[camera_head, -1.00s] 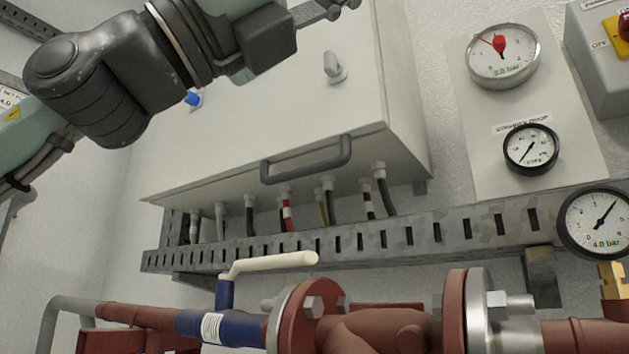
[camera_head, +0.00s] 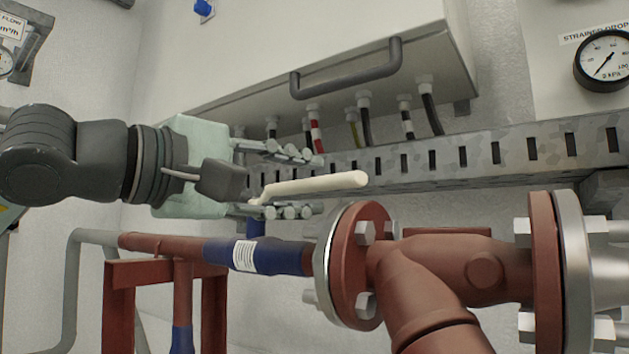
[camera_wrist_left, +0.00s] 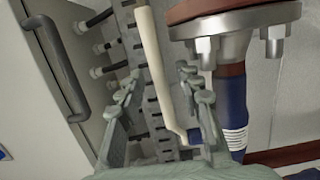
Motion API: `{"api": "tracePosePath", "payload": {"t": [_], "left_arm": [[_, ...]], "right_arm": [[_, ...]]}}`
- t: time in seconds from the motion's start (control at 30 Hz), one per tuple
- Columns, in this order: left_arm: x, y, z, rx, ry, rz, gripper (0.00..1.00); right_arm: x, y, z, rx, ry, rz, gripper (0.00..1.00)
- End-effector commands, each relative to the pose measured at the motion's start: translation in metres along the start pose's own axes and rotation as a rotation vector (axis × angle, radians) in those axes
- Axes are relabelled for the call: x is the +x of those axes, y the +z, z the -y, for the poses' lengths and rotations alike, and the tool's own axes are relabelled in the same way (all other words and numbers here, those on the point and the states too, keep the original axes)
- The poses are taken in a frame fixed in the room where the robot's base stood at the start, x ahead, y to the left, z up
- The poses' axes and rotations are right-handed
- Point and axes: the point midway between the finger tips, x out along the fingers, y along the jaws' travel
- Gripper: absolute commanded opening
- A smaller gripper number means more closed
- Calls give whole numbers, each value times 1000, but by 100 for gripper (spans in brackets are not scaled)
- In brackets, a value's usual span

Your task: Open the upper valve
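The valve has a cream lever handle (camera_head: 315,186) that lies roughly along the pipe, above the blue valve body (camera_head: 262,256). My left gripper (camera_head: 305,183) comes in from the left. Its fingers are open, one set above and one set below the lever in the head view. In the left wrist view the lever (camera_wrist_left: 156,70) runs between the open fingers (camera_wrist_left: 163,100), with gaps visible beside it. The lever's lower end meets the blue stem (camera_wrist_left: 196,135). My right gripper is in neither view.
A red flange (camera_head: 362,262) with bolts stands just right of the lever. A slotted metal cable tray (camera_head: 480,155) runs behind. A grey cabinet with a dark handle (camera_head: 345,70) hangs above. A gauge (camera_head: 604,62) is at upper right.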

Motion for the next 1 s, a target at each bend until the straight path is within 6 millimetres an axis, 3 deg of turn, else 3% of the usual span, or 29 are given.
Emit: {"api": "tracePosePath", "payload": {"t": [0.2, 0.47, 0.77, 1.0], "left_arm": [[20, 0, -1, -2, 2, 2, 35], [21, 0, -1, -2, 1, 1, 35], [21, 0, -1, -2, 1, 2, 1], [21, 0, 0, -2, 1, 2, 0]], "right_arm": [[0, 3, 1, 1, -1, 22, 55], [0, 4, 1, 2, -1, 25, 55], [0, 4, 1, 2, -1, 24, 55], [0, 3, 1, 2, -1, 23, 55]]}}
